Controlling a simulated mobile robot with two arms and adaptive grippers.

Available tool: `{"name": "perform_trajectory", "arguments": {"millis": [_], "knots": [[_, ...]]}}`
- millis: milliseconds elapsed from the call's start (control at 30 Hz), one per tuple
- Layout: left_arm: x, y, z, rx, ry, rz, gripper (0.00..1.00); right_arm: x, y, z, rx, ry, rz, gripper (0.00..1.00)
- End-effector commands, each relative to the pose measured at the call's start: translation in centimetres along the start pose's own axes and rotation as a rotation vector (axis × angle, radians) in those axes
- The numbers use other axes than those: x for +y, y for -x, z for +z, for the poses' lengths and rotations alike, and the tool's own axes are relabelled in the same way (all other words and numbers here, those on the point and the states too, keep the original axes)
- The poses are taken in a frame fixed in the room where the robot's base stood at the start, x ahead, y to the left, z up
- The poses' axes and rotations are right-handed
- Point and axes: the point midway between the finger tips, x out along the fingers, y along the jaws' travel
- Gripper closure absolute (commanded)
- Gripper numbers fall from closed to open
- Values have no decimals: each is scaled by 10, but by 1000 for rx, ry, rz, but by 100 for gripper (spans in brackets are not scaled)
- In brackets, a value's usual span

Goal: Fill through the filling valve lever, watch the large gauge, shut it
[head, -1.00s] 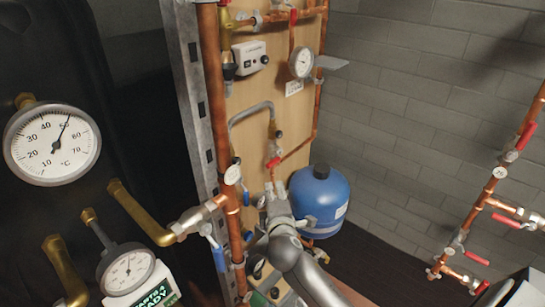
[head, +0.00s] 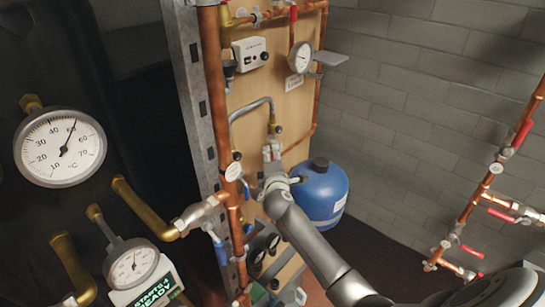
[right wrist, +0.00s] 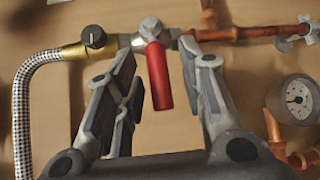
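The red filling valve lever (right wrist: 157,75) hangs down from its valve on the pipe in the right wrist view. My right gripper (right wrist: 158,62) is open, with one finger on each side of the lever and a gap on both sides. In the head view my right gripper (head: 271,152) covers the lever. A white round gauge (head: 300,57) sits high on the wooden board, and a larger °C dial (head: 60,147) is at the far left. I cannot tell which is the task's large gauge. My left gripper is not in view.
A braided hose (right wrist: 22,110) joins the valve's left side. A small gauge (right wrist: 297,100) is at right. A blue tank (head: 320,193) stands beside the board. Another dial (head: 132,265) and a green-lit display (head: 155,290) are lower left. Copper pipes with red levers run along the right.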

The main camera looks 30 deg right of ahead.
Motion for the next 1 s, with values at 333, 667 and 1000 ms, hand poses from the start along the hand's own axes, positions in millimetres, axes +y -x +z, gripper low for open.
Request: {"name": "perform_trajectory", "arguments": {"millis": [333,667,1000], "knots": [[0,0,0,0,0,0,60,0,-4,0,0,0,-1,64],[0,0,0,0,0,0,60,0,-4,0,0,0,-1,100],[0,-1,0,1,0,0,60,-2,-4,0,0,2,1,100]]}}
